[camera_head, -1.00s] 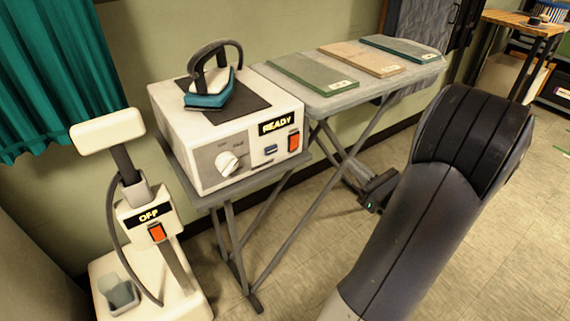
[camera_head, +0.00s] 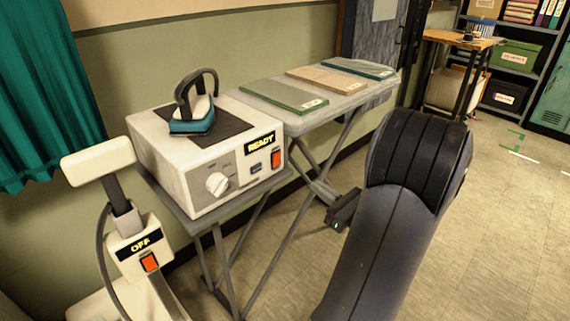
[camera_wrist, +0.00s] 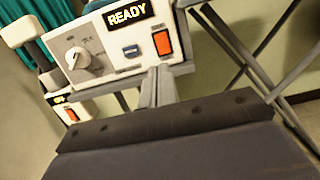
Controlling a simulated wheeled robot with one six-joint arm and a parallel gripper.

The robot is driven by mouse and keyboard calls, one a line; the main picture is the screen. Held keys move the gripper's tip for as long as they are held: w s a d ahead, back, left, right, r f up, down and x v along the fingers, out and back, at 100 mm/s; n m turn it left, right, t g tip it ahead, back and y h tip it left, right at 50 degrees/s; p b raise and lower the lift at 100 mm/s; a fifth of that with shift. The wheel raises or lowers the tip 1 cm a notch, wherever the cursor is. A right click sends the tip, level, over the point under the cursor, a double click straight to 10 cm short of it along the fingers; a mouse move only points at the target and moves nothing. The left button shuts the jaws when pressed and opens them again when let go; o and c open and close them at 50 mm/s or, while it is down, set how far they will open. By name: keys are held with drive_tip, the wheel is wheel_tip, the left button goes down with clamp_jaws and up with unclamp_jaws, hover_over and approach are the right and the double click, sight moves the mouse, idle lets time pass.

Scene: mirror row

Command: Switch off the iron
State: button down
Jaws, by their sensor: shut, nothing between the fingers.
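The iron (camera_head: 190,115) has a teal body and dark handle and rests on a dark pad on top of a white station box (camera_head: 165,160). The box front has a lit READY display (camera_head: 261,144), a white knob (camera_head: 217,184), a small blue button (camera_head: 255,168) and an orange-red rocker switch (camera_head: 277,159). In the wrist view the switch (camera_wrist: 162,42) is upper centre, right of the blue button (camera_wrist: 131,51). My gripper (camera_head: 343,208) is low and right of the box, apart from it, partly behind my arm. Its narrow fingers (camera_wrist: 157,86) are shut and empty, below the switch in the wrist view.
A white steamer (camera_head: 138,250) with an OFF display and its own orange switch (camera_head: 150,262) stands left of the box. An ironing board (camera_head: 310,115) with folded cloths is behind right, its crossed legs near my gripper. Floor (camera_head: 490,230) at right is clear.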

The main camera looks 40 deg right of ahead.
sight(277, 156)
drive_tip(key=w, duration=0.4)
drive_tip(key=w+r+b, duration=0.1)
drive_tip(key=w, duration=0.3)
drive_tip(key=w+a, duration=0.1)
drive_tip(key=w, duration=0.3)
drive_tip(key=shift+r+b, duration=0.2)
drive_tip(key=shift+b, duration=0.15)
drive_tip(key=shift+w+r, duration=0.1)
drive_tip(key=shift+w, duration=0.25)
drive_tip(key=shift+w+r, duration=0.15)
drive_tip(key=shift+w, duration=0.05)
drive_tip(key=shift+s, duration=0.15)
